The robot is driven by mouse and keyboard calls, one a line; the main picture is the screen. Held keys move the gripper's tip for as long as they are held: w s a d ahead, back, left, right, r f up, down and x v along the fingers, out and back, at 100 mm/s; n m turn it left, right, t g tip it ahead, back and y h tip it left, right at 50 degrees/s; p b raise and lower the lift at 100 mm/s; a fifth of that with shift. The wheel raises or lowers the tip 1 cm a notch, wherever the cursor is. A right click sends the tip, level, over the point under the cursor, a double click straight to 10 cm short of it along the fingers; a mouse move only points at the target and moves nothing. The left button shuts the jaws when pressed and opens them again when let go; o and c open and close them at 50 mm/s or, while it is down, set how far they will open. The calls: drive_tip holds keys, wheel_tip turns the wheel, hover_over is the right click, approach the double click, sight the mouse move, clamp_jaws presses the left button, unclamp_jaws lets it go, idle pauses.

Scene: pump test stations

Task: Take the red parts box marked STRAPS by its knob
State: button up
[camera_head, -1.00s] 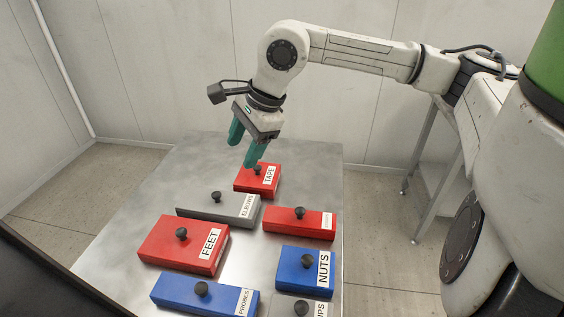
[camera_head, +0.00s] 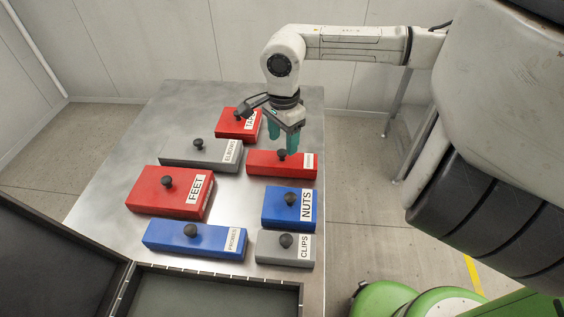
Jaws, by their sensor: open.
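A long red parts box (camera_head: 262,168) lies on the metal table, right of the grey box. Its small white label (camera_head: 309,162) is too small to read; the other red boxes are marked FEET and TAPE. Its black knob (camera_head: 281,154) stands up from the lid. My gripper (camera_head: 283,143) points down with its two green fingers apart and nothing between them. It is at the far side of the knob, with the right fingertip close to the knob in the picture. I cannot tell the height gap.
Red TAPE (camera_head: 232,127), grey ELBOWS (camera_head: 180,155), red FEET (camera_head: 150,195), blue PROBES (camera_head: 170,238), blue NUTS (camera_head: 275,205) and grey CLIPS (camera_head: 275,255) boxes surround it. An open dark case (camera_head: 215,282) stands at the near edge. Bare table (camera_head: 185,105) shows at the far left.

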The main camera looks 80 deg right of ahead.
sight(283, 151)
drive_tip(key=shift+f, duration=1.55)
clamp_jaws()
